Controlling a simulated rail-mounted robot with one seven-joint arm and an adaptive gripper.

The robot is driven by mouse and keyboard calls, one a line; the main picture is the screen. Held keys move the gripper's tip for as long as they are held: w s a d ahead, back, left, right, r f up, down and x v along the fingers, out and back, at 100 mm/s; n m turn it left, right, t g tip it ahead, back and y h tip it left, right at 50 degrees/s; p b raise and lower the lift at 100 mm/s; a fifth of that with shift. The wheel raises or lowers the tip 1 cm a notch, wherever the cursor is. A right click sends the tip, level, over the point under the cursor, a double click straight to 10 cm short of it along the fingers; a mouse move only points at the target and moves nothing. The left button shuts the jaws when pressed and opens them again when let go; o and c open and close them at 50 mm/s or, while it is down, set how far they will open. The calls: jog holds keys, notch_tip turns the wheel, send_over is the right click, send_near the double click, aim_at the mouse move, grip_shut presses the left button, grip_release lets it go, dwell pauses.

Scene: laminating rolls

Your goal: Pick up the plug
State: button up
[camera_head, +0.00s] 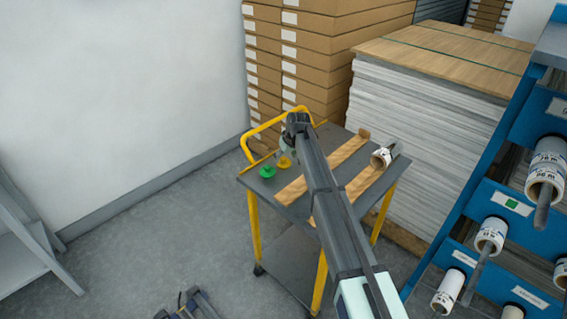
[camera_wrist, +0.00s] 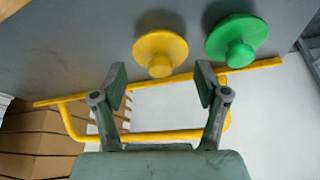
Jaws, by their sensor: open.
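Two plugs stand on the grey cart top. The yellow plug (camera_wrist: 160,52) is a disc with a round knob, and it also shows in the head view (camera_head: 284,162). The green plug (camera_wrist: 236,42) has the same shape and sits beside it; it shows in the head view too (camera_head: 267,172). My gripper (camera_wrist: 160,80) is open and empty, its two fingers apart. In the wrist view the yellow plug appears just beyond the gap between the fingertips, and the green plug lies to the right. In the head view my arm hides most of the gripper.
The cart (camera_head: 262,188) has a yellow handle rail (camera_wrist: 150,135) close to the fingers in the wrist view. Wooden strips (camera_head: 292,189) and a white roll (camera_head: 381,158) lie on the cart. Stacked boxes (camera_head: 310,60) stand behind, and a blue roll rack (camera_head: 480,205) stands at right.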

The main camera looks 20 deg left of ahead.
aim_at(284, 159)
jog(key=p+x, duration=0.1)
jog(key=x, duration=0.2)
jog(key=shift+f, duration=0.25)
jog(key=c, duration=0.7)
jog(key=shift+o, duration=0.2)
jog(key=shift+r, duration=0.15)
